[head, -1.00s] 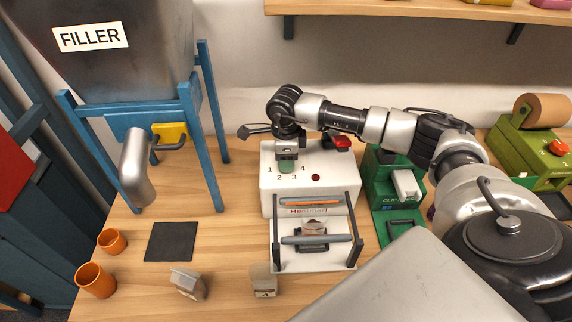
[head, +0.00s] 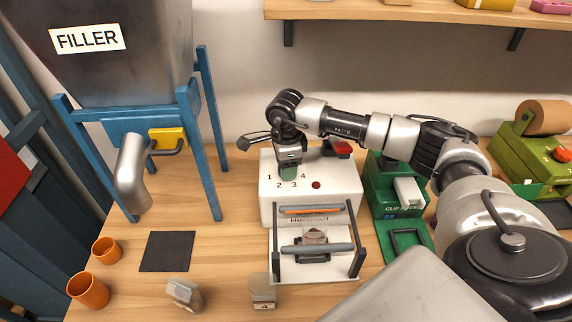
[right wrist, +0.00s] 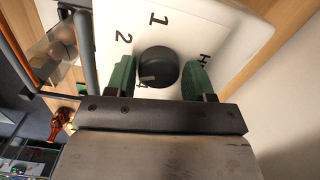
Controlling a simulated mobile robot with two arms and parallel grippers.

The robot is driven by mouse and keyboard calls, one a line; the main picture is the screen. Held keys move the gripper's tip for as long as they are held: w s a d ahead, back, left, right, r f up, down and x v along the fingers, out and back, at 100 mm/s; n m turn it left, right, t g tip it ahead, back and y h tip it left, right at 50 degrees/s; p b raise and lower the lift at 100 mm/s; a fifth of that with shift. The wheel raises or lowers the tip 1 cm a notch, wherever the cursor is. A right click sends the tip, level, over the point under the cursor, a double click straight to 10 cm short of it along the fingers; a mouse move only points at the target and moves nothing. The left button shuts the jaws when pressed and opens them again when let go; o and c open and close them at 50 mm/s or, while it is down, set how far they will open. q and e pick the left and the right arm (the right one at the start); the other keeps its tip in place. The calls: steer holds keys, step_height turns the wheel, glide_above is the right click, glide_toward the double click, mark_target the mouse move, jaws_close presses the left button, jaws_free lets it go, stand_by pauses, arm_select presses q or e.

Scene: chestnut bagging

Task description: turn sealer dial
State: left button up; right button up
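The sealer (head: 330,200) is a white box on the table, with a black dial on top and printed numbers around it. The dial (right wrist: 158,66) shows in the right wrist view with a light mark on its lower left edge; 1 and 2 are readable beside it. In the head view my gripper hides the dial. My right gripper (head: 289,174) points down over it. In the right wrist view its green fingers (right wrist: 159,78) stand open on both sides of the dial, very close to it; contact cannot be told. My left gripper is not in view.
A red button (head: 341,148) and a small red light (head: 316,185) are on the sealer. A bag (head: 314,238) stands in its front frame. The green clip machine (head: 380,190) is close on the right. Orange cups (head: 88,291) and a dark mat (head: 167,251) lie left.

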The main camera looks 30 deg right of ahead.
steer(key=shift+o, duration=1.2)
step_height(320, 180, up, 11)
steer(key=b, duration=0.2)
steer(key=shift+s+f, duration=0.1)
steer(key=shift+f, duration=0.05)
